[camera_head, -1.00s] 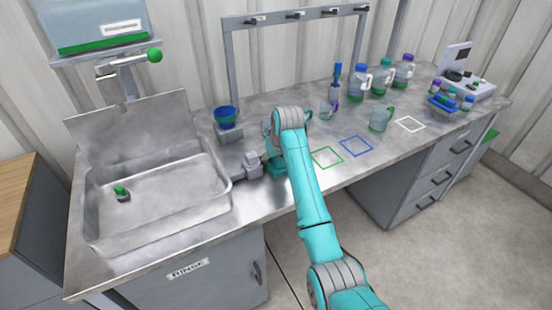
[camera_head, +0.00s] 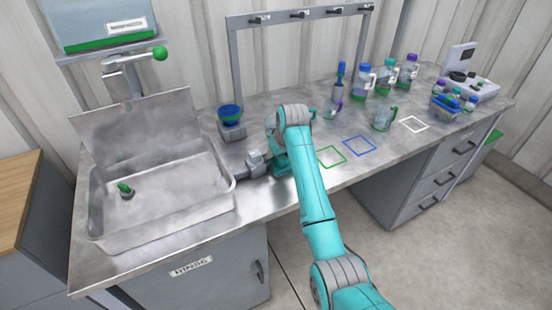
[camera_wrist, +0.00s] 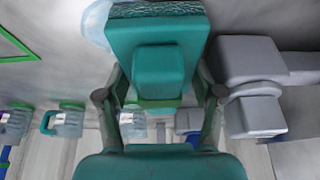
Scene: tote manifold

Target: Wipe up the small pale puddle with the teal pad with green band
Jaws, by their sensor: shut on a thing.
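The teal pad (camera_wrist: 155,30) fills the top middle of the wrist view, with a raised block on it and a green band along its lower edge. My gripper (camera_wrist: 158,92) is shut on it, a finger at each side. In the head view the teal pad (camera_head: 281,167) shows low at the bench, left of my arm, which hides much of my gripper. A pale, glassy patch (camera_wrist: 94,24), likely the small puddle, shows at the pad's upper left in the wrist view, partly hidden by the pad. I cannot make out the puddle in the head view. Whether the pad touches the bench is unclear.
A grey fixture (camera_head: 255,160) stands close left of the pad, beside the sink (camera_head: 165,225). Green (camera_head: 331,157) and blue (camera_head: 359,146) outlines lie to the right on clear bench. A clear jug (camera_head: 384,118) and several bottles stand farther right.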

